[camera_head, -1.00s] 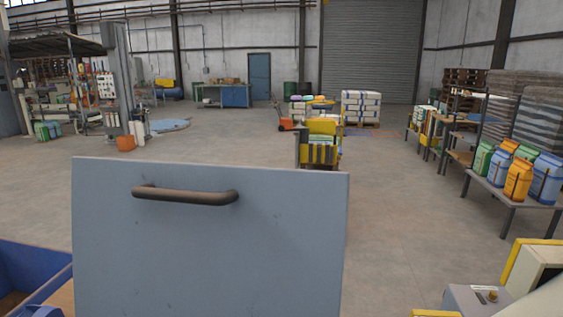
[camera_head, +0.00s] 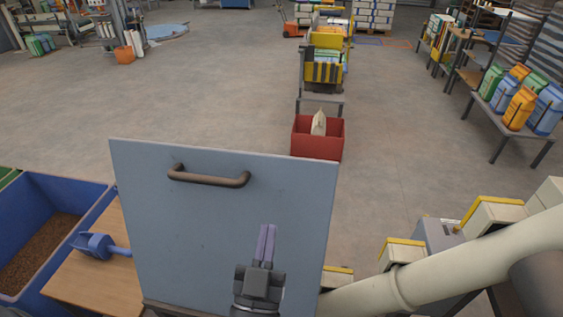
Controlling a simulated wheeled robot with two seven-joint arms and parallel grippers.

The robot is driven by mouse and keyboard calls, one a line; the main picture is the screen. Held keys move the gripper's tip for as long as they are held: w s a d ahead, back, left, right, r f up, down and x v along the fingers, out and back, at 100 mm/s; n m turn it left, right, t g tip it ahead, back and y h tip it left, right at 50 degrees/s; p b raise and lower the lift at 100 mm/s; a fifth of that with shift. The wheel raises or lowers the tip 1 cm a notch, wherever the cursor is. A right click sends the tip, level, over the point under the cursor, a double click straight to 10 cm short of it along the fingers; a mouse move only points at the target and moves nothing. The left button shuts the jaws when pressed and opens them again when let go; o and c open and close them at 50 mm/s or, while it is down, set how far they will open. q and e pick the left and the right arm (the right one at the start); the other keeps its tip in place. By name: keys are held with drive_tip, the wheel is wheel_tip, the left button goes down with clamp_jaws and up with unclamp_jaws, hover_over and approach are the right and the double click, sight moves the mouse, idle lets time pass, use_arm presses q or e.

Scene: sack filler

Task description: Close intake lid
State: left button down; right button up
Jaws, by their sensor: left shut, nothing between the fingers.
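The intake lid (camera_head: 215,220) is a grey-blue flat panel that stands raised in front of me, with a brown bar handle (camera_head: 208,178) near its top edge. My left gripper (camera_head: 267,228) is in front of the lid's lower right part, below and to the right of the handle. Its fingers are together, point upward and hold nothing. I cannot tell whether it touches the panel. The opening that the lid belongs to is not visible. My right gripper is not in view.
A blue bin (camera_head: 45,235) of brown grains and a wooden table (camera_head: 95,275) with a blue scoop (camera_head: 98,246) are at left. A thick cream pipe (camera_head: 440,262) and yellow-edged machine parts fill the lower right. A red crate (camera_head: 318,140) stands beyond the lid. Open floor lies behind.

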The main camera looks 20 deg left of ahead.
use_arm(q)
drive_tip(key=w+a+r, duration=0.1)
drive_tip(key=w, duration=0.3)
drive_tip(key=w+a+b, duration=0.1)
drive_tip(key=w, duration=0.3)
drive_tip(key=w+r+b, duration=0.1)
drive_tip(key=w, duration=0.3)
drive_tip(key=shift+a+r, duration=0.35)
drive_tip(key=shift+a, duration=0.05)
drive_tip(key=shift+w, duration=0.1)
